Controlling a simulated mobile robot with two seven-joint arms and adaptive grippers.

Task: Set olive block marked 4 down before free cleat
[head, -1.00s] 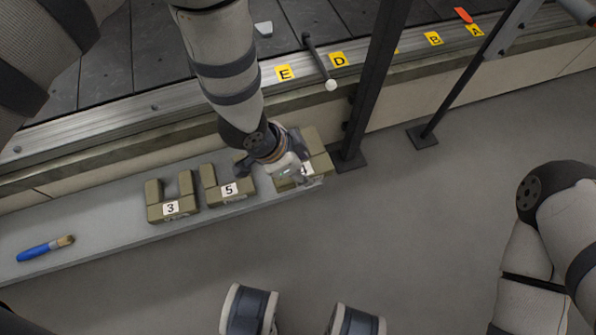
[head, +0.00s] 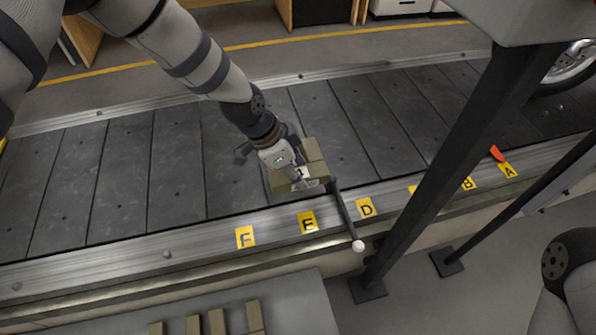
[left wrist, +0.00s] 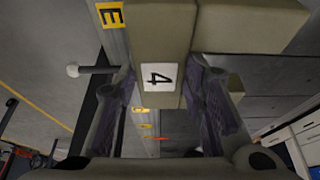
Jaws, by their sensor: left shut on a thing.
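My left gripper (head: 296,176) is shut on the olive block marked 4 (head: 316,154), over the near side of the dark slat conveyor (head: 176,160), behind tags E and D. In the left wrist view the block (left wrist: 165,35) sits between both fingers (left wrist: 165,98), its white 4 label facing the camera. I cannot tell whether the block touches the slats. No cleat is clearly visible; the arm and block hide part of the belt. My right gripper is out of view.
A dark rod with a white ball end (head: 358,246) crosses the rail close to the block. Yellow tags E (head: 308,222), D (head: 366,208) and F (head: 245,237) line the rail. A dark post (head: 440,165) stands right. Other olive blocks (head: 217,322) are on the near shelf (head: 290,300).

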